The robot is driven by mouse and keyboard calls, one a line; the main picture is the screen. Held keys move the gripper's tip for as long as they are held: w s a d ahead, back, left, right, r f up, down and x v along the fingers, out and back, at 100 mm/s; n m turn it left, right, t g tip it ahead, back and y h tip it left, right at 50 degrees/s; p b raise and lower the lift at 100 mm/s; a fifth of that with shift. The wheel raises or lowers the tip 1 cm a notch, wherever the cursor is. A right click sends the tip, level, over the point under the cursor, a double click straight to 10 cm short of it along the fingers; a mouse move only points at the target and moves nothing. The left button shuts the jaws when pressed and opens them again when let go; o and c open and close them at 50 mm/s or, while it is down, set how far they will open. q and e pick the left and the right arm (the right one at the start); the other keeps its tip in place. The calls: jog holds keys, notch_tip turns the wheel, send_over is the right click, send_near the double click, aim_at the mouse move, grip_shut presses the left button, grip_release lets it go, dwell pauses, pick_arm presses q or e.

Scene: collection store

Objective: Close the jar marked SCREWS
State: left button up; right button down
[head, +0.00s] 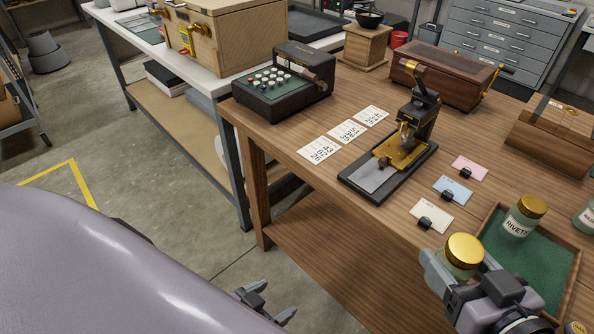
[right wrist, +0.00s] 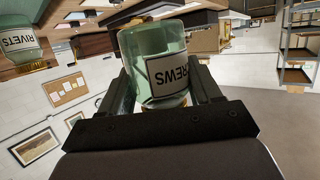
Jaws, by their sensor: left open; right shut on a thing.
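The jar marked SCREWS (right wrist: 152,62) is pale green glass with a white label. In the right wrist view it appears upside down, between my right gripper's fingers (right wrist: 163,88). In the head view a gold lid (head: 463,249) is at the top of this jar (head: 458,271); I cannot tell whether it is screwed tight. My right gripper (head: 457,272) is shut on the jar near the tray's front left side. Whether the jar's base touches anything is hidden. My left gripper (head: 268,303) is open and empty, off the table's front edge.
Cards, a stamping press (head: 405,150), a keypad box (head: 285,85) and wooden boxes occupy the tabletop.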

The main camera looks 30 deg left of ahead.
jog(key=shift+w+r, duration=0.1)
jog(key=shift+w+d+r, duration=0.1)
jog(key=shift+w+d, duration=0.1)
jog(key=shift+w, duration=0.15)
jog(key=w+d+r+m+t+h, duration=0.1)
jog(key=w+d+r+m+h, duration=0.1)
jog(key=w+d+r, duration=0.7)
jog(key=w+r, duration=0.3)
jog(key=w, duration=0.1)
jog(key=shift+w+d+r+t, duration=0.2)
jog(key=shift+d+r+t, duration=0.1)
jog(key=shift+d+r, duration=0.1)
jog(key=shift+f, duration=0.1)
notch_tip(320, 180, down, 16)
jog(key=shift+r+b, duration=0.2)
jog(key=shift+b, duration=0.5)
jog(key=shift+f, duration=2.1)
